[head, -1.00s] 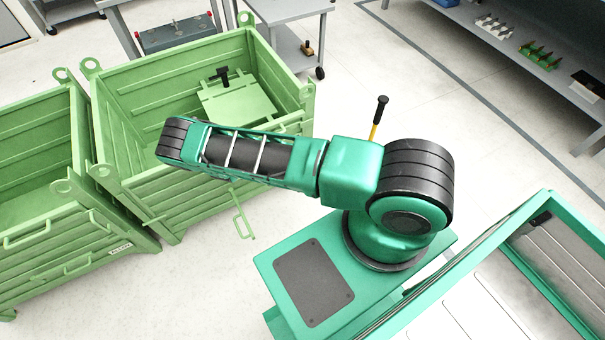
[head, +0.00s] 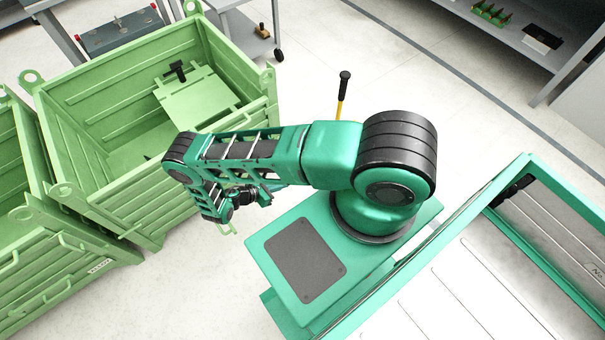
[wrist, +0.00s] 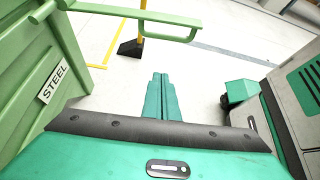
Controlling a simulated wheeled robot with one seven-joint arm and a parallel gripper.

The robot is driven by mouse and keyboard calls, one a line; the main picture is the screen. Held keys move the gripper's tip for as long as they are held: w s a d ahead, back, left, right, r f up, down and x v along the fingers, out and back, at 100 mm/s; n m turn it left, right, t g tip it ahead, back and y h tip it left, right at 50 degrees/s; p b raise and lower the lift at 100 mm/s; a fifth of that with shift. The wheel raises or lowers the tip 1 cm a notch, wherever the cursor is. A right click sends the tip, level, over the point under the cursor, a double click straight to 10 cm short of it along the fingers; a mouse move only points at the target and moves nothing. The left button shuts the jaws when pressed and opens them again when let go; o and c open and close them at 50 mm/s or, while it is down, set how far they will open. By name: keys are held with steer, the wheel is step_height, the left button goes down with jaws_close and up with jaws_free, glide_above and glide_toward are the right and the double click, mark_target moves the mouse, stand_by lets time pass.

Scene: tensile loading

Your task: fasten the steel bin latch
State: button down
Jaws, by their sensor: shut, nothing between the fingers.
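The steel bin shows in the wrist view as a green wall (wrist: 28,75) with a "STEEL" label (wrist: 55,83) at left. A green bar handle (wrist: 130,13), seemingly the latch, sticks out from the wall's top across the upper picture. My gripper (wrist: 160,78) is shut and empty, its fingertips below the bar in the picture and apart from it. In the head view, my gripper (head: 265,194) is low beside the front right of a green bin (head: 130,205); my arm hides the bin's near right corner and the latch there.
A second green bin (head: 15,235) stands close at left. A loose-looking green panel with a black handle (head: 198,92) is in the nearer bin. A yellow rod with a black grip (head: 343,92) stands behind my arm.

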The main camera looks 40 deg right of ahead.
stand_by(0.3)
steer(key=d+f, duration=0.1)
steer(key=d, duration=0.8)
steer(key=shift+d, duration=0.2)
steer(key=shift+w, duration=0.1)
